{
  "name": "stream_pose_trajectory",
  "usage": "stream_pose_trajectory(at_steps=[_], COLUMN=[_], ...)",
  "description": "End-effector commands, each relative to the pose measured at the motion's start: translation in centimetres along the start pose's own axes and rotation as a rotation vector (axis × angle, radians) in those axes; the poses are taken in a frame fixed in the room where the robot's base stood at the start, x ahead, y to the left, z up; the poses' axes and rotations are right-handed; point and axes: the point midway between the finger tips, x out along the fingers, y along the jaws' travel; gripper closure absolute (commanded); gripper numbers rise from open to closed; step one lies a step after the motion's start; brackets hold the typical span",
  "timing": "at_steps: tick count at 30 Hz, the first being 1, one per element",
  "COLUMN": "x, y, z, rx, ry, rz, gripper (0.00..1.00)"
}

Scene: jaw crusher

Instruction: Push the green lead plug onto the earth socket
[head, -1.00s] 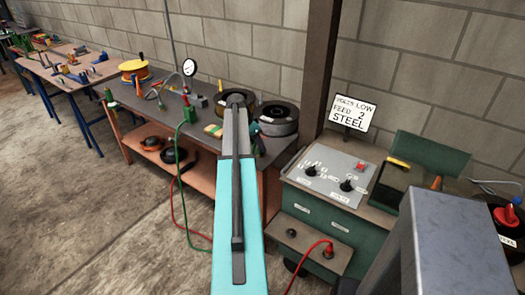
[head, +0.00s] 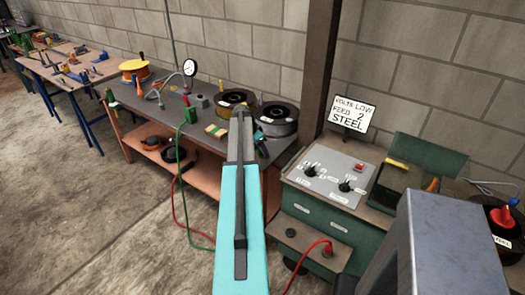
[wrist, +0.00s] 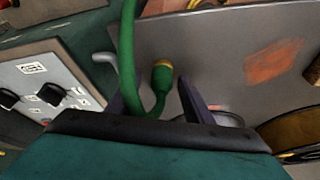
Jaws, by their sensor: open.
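The green lead plug (wrist: 162,75), with a yellow-brown end, shows in the wrist view on its looped green cable (wrist: 126,45). It appears between or just beyond the two dark fingers of my gripper (wrist: 162,98), which is open; contact cannot be told. A dark empty socket (head: 291,233), likely the earth socket, is on the front ledge of the green welder (head: 316,213).
A red lead plug (head: 326,248) sits in the socket to the right on the ledge. Wire spools (head: 277,120), a gauge (head: 190,68) and a yellow reel (head: 134,70) stand on the bench. A dark post (head: 324,75) rises between bench and welder.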

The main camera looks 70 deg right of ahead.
Motion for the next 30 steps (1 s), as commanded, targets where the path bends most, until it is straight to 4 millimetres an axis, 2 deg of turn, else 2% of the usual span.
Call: stream_pose_trajectory(at_steps=[15,16,23,30], x=[0.03,0.03,0.03,0.02], y=[0.03,0.03,0.04,0.05], z=[-0.04,-0.04,-0.05,-0.07], rx=[0.001,0.001,0.001,0.001], ry=[0.000,0.000,0.000,0.000], rz=[0.000,0.000,0.000,0.000], gripper=[0.53,0.55,0.94,0.94])
